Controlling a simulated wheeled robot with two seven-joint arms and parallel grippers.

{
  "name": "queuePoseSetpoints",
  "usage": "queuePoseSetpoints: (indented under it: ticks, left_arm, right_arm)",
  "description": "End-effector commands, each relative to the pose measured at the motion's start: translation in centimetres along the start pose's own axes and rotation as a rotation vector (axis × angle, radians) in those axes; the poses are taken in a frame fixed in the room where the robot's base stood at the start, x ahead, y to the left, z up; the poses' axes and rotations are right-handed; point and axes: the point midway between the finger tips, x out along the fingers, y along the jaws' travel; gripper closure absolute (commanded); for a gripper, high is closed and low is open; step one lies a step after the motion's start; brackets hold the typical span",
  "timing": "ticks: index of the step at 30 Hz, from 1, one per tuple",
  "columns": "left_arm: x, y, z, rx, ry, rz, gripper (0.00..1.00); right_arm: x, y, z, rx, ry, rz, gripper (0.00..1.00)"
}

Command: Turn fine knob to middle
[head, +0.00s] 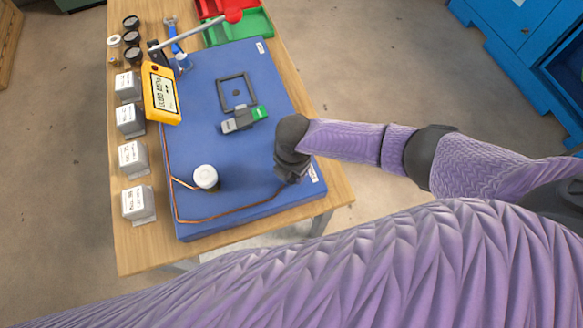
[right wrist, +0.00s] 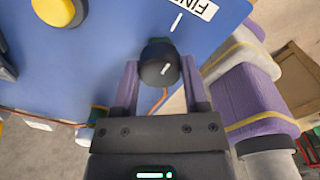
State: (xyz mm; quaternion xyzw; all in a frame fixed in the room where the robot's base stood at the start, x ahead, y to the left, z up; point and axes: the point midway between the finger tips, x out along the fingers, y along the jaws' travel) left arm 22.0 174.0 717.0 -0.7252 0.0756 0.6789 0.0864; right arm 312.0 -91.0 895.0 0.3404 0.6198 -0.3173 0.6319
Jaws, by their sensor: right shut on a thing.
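The fine knob (right wrist: 157,62) is a round black knob with a white pointer line, on the blue panel (right wrist: 112,30). In the right wrist view it sits between the two purple fingers of my right gripper (right wrist: 160,70), which is shut on it. The white pointer slants up and to the right in that view. A partly cut-off white label (right wrist: 191,7) with black letters lies just beyond the knob, with a white tick mark beside it. In the head view my right gripper (head: 289,170) is at the panel's right edge and hides the knob. My left gripper is out of view.
Several grey boxes (head: 131,157) line the table's left side. Red (head: 216,7) and green (head: 258,24) trays stand at the back.

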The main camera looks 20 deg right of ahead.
Motion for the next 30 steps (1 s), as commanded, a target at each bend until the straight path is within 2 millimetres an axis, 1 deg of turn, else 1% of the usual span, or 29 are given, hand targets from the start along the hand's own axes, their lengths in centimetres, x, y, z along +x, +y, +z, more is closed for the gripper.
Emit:
queuePoseSetpoints:
  ticks: [9, 15, 16, 17, 18, 20, 21, 28, 30]
  left_arm:
    - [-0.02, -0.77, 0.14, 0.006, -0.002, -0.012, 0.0]
    - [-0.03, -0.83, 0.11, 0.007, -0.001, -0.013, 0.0]
    - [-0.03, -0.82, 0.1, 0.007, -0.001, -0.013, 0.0]
    - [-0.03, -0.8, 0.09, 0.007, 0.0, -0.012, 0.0]
    - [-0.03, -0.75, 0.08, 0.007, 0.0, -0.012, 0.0]
    - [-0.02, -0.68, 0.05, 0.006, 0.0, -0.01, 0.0]
    - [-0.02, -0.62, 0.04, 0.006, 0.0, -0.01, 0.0]
    - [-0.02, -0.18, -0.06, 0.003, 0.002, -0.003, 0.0]
    - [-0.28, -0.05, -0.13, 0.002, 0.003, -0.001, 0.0]
  right_arm:
    - [-0.03, 0.06, -0.11, -0.02, 0.004, 0.002, 1.0]
    - [-0.03, 0.06, -0.12, -0.02, 0.004, 0.002, 1.0]
    - [-0.03, 0.06, -0.11, -0.02, 0.004, 0.002, 0.41]
    - [-0.03, 0.05, -0.11, -0.019, 0.004, 0.002, 0.35]
    - [-0.03, 0.05, -0.1, -0.019, 0.004, 0.001, 0.26]
    - [-0.02, 0.04, -0.08, -0.019, 0.003, 0.001, 0.14]
    - [-0.02, 0.03, -0.07, -0.019, 0.003, 0.001, 0.08]
    - [-0.03, 0.01, -0.04, -0.019, 0.002, 0.0, 0.08]
    - [-0.51, 0.03, -0.01, -0.019, 0.002, 0.001, 0.08]
